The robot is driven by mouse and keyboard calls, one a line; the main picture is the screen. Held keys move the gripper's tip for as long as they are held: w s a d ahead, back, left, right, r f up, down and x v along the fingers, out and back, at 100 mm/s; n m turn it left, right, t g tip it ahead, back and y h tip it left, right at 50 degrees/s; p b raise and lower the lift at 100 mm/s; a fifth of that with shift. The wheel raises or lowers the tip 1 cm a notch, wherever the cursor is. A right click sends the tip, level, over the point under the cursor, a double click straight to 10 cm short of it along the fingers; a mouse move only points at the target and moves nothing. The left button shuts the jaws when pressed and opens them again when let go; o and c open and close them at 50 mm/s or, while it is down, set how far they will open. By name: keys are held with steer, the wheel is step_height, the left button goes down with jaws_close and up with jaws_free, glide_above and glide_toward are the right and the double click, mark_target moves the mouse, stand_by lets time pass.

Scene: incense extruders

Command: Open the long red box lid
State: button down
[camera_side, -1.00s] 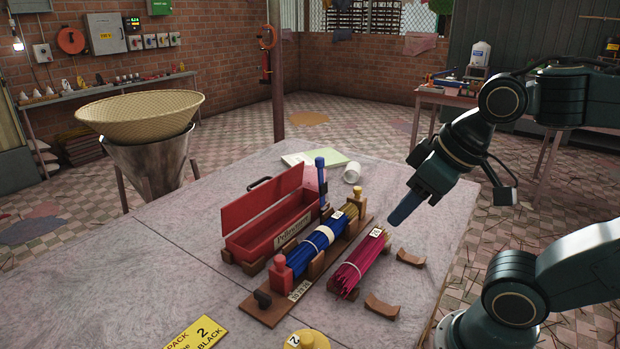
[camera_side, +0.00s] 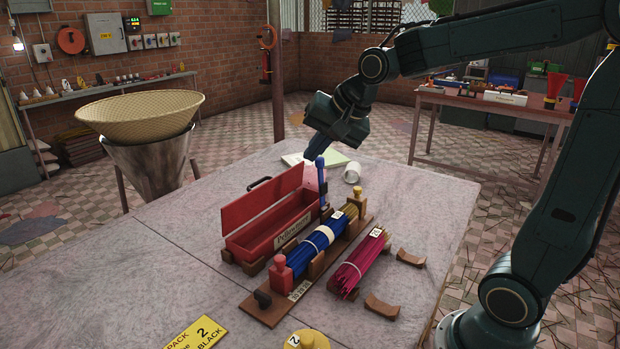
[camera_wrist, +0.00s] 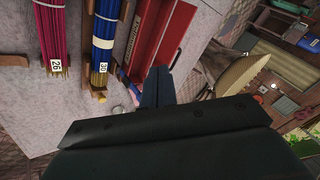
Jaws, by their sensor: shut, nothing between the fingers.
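The long red box (camera_side: 275,239) sits on the grey stone table with a label on its front. Its red lid (camera_side: 262,198) stands raised along the back edge, with a dark handle on it, and the inside of the box shows. The box also appears in the wrist view (camera_wrist: 147,45).
A blue incense bundle (camera_side: 318,240) rests on a wooden stand in front of the box. A magenta bundle (camera_side: 358,262) lies to its right, beside empty wooden cradles (camera_side: 382,306). A white cup (camera_side: 352,172) and a paper (camera_side: 330,159) lie behind.

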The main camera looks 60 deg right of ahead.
mark_target(262, 192)
steer(key=w+d+f+m, duration=0.2)
steer(key=w+d+m, duration=0.1)
steer(key=w, duration=0.2)
steer(key=w+d+f+m+t, duration=0.1)
steer(key=w+d+f+m, duration=0.1)
steer(key=w+d+m, duration=0.2)
steer(key=w, duration=0.2)
steer(key=shift+w, duration=0.3)
steer(key=x, duration=1.4)
steer(key=shift+d, duration=0.1)
steer(key=w, duration=0.3)
steer(key=shift+f, duration=0.3)
steer(key=shift+r, duration=0.1)
